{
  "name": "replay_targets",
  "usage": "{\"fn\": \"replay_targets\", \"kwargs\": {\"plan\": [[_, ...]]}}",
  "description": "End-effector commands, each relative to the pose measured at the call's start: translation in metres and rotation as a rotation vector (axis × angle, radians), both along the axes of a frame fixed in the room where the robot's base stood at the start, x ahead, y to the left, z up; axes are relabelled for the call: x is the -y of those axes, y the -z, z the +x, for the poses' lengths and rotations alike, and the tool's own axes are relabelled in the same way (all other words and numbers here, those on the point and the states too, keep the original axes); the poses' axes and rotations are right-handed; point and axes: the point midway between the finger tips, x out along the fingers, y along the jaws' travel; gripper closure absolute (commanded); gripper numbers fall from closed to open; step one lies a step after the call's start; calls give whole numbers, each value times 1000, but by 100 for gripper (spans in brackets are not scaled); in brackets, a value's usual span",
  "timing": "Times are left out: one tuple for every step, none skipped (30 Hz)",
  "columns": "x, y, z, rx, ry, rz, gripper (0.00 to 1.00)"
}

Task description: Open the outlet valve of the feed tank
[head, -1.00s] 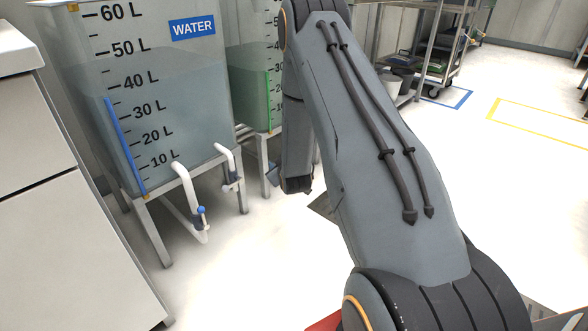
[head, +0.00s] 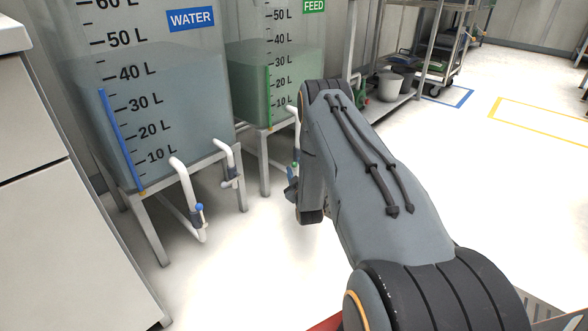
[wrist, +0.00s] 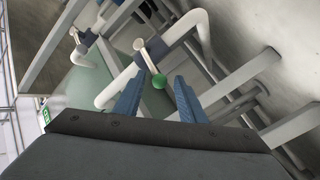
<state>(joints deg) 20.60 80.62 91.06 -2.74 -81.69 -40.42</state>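The feed tank (head: 262,95), with a green FEED label (head: 313,6) and greenish liquid, stands on a metal frame behind the water tank. In the wrist view its white outlet pipe (wrist: 122,88) carries a grey valve body and a lever with a green knob (wrist: 159,81). A small green spot in the head view (head: 295,165) appears to be this knob. My gripper (wrist: 157,80) is open, its two blue fingers on either side of the knob in the picture. I cannot tell whether they touch it or how deep it sits. In the head view my arm hides most of the gripper and valve.
The water tank (head: 150,95) stands left, with a blue-knobbed valve (head: 199,207) on its white pipe. A grey cabinet (head: 60,220) is at far left. Floor at right is clear.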

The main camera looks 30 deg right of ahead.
Motion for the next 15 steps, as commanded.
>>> {"fn": "replay_targets", "kwargs": {"plan": [[2, 1, 7, 3, 0, -1, 63], [3, 1, 10, 3, 0, -1, 63], [4, 1, 14, 2, -1, -1, 63], [5, 1, 16, 2, -1, -1, 63], [5, 0, 17, 2, -1, -1, 63], [6, 0, 19, 1, 0, 0, 63], [6, 0, 20, 1, -1, 0, 63], [7, 0, 21, 1, -1, 0, 63], [7, 0, 22, 0, 0, 0, 63], [7, 0, 22, 0, 0, 0, 63], [7, 0, 22, 0, -1, 1, 63], [7, 0, 22, 0, -1, 1, 63], [7, -1, 22, 0, -1, 1, 63], [7, -1, 22, 0, -1, 1, 63], [7, -1, 22, 0, -1, 1, 63]]}}
